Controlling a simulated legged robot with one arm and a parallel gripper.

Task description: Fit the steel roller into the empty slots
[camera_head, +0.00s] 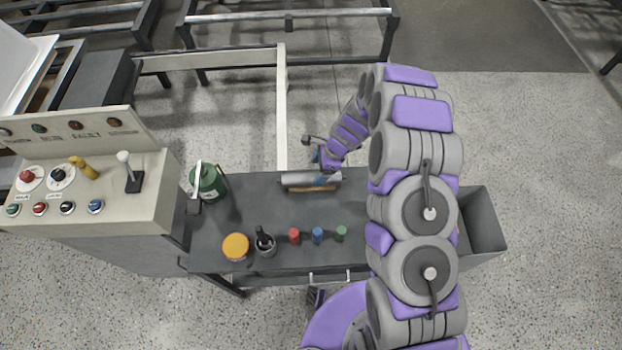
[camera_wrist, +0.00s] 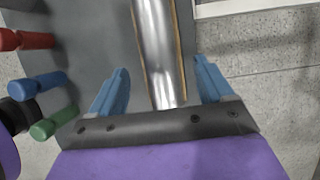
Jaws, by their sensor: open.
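The steel roller (camera_head: 298,178) is a shiny cylinder lying along the far edge of the dark table. In the wrist view the roller (camera_wrist: 158,45) runs lengthwise, with tan strips along its sides. My gripper (camera_head: 323,164) is above the roller at the table's far edge, partly hidden by my arm. In the wrist view my gripper (camera_wrist: 163,72) is open, with one blue finger on each side of the roller's near end and visible gaps between. I cannot make out the empty slots for certain; cream and dark metal frames (camera_head: 281,110) stand beyond the table.
The dark table (camera_head: 260,205) holds a green can (camera_head: 208,184), an orange-lidded jar (camera_head: 235,247), a dark cup with tools (camera_head: 265,245), and red (camera_head: 294,236), blue (camera_head: 317,235) and green (camera_head: 341,233) cylinders. A control console (camera_head: 90,195) stands left; a grey bin (camera_head: 483,225) is right.

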